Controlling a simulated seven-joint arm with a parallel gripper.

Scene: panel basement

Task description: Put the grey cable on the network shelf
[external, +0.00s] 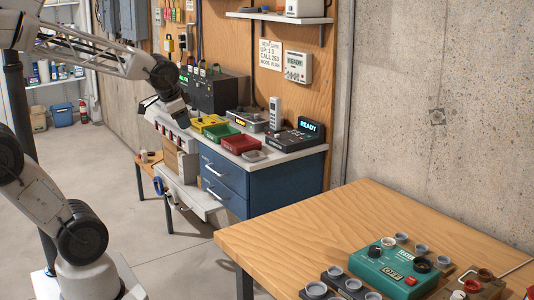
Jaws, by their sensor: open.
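My gripper (174,108) is at the left part of the workbench, at the end of the arm that reaches in from the upper left. It is open and points down close to the bench's left end, in front of a black box (222,95). It is small in view, and I see nothing held in it. I cannot make out a grey cable for certain; several thin cords hang on the wooden panel. A white wall shelf (280,17) with a pale device on it is at the top, perhaps the network shelf; no label shows.
Blue drawers (224,178) are below. A wooden table (290,230) with a green box (395,266) stands at the front right.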

